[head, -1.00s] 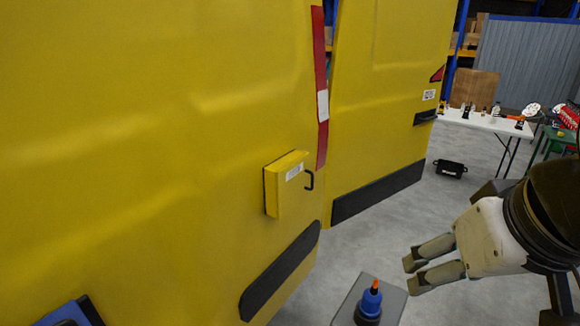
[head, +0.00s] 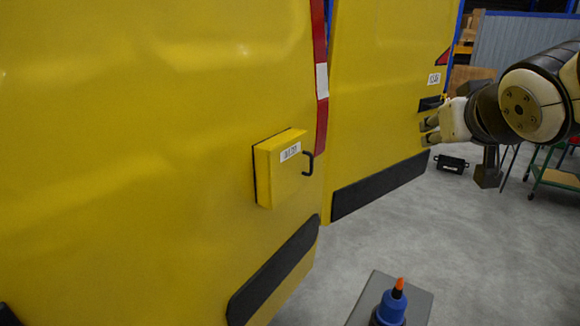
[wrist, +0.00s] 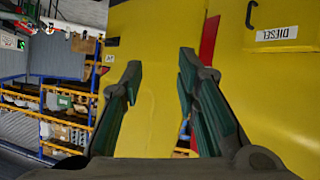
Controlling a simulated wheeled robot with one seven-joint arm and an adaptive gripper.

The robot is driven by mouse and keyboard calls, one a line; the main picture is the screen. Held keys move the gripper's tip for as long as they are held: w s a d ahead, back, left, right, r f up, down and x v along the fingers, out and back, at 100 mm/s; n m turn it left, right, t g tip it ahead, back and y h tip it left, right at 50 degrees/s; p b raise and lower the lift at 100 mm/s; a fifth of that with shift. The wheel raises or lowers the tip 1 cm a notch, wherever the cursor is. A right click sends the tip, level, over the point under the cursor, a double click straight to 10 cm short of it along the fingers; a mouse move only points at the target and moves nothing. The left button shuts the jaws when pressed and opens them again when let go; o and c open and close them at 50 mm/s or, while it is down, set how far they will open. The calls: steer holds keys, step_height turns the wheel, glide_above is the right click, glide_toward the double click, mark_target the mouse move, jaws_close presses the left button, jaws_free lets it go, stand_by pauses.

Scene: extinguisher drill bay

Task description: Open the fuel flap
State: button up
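The fuel flap (head: 280,168) is a yellow box-like cover on the yellow van side, with a white label and a black handle (head: 308,163) at its right edge. It looks closed. In the wrist view the flap's label (wrist: 277,34) reads DIESEL, and the black handle (wrist: 252,14) shows at the top right. My gripper (head: 428,131) is to the right of the flap in the head view, apart from it. In the wrist view my gripper (wrist: 158,75) has its two fingers spread with nothing between them.
A blue bottle with an orange tip (head: 391,306) stands on a grey stand (head: 415,297) at the bottom. Black trim strips (head: 275,268) run along the van. A black case (head: 451,163) lies farther back.

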steer(key=w+f+n+t+b, duration=0.15)
steer(key=w+b, duration=0.25)
steer(key=w, duration=0.4)
steer(key=n+y+b, duration=0.8)
steer(key=y+b, duration=0.7)
steer(key=b, duration=0.5)
glide_toward(295, 171)
steer(key=w+r, duration=0.2)
steer(key=w, duration=0.6)
steer(key=shift+a+r+g, duration=0.25)
steer(key=shift+a+g, duration=0.1)
steer(key=shift+c, duration=0.3)
jaws_close()
